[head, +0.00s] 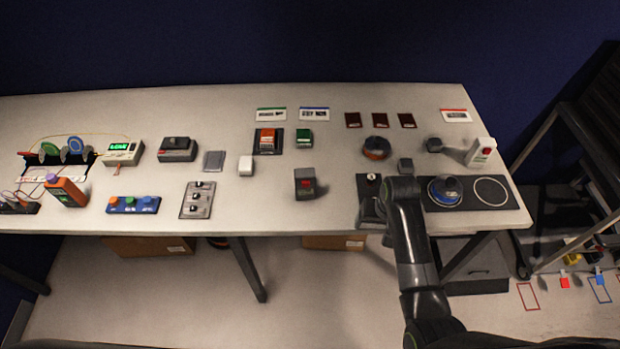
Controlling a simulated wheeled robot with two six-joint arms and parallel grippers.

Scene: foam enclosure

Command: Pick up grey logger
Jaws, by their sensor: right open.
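A grey box with a small red panel (305,183), which looks like the grey logger, stands alone near the front middle of the table in the head view. My right gripper (374,220) is at the front edge of the table, to the right of the grey box and apart from it. It is open; its fingertips are hard to make out against the dark equipment there. My left gripper is not in view.
Behind the grey box are an orange unit on a dark pad (268,140) and a green unit (304,138). A black mat (468,206) with a blue round object (445,190) lies right of my arm. Table around the grey box is clear.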

